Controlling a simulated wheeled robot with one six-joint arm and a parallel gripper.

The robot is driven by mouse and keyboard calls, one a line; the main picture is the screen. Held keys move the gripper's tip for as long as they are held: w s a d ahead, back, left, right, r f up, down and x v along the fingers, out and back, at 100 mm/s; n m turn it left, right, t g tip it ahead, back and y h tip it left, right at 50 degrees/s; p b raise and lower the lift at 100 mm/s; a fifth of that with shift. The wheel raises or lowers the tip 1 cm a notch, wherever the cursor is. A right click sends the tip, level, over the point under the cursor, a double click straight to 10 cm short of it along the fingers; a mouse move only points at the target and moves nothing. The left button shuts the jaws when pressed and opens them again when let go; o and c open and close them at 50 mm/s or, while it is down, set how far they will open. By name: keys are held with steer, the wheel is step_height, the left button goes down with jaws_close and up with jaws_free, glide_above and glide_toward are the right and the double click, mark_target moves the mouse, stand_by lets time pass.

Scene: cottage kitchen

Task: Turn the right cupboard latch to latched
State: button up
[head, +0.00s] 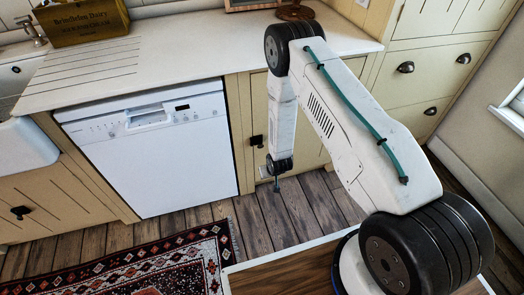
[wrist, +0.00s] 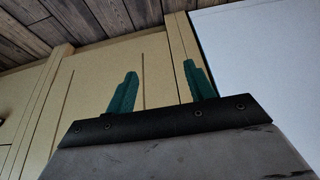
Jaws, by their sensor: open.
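The right cupboard (head: 312,150) is cream, just right of the dishwasher. Its small black latch (head: 257,140) sits near the left edge of the door in the head view. The latch looks too small there to tell which way it is turned. My gripper (head: 277,187) hangs below and a little right of the latch, apart from it, low in front of the door. In the wrist view my gripper (wrist: 160,76) shows two green fingers, spread apart with nothing between them. The cream door (wrist: 85,90) is behind them, and I cannot make out the latch there.
A white dishwasher (head: 150,145) stands left of the cupboard and shows in the wrist view too (wrist: 260,70). Another black latch (head: 20,211) is on the cupboard under the sink. The worktop (head: 190,50) overhangs above. A patterned rug (head: 135,268) lies on the plank floor.

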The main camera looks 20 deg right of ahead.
step_height(320, 180, down, 7)
steer(key=t, duration=1.3)
glide_toward(260, 144)
steer(key=w+f, duration=0.1)
steer(key=w, duration=0.6)
steer(key=c, duration=1)
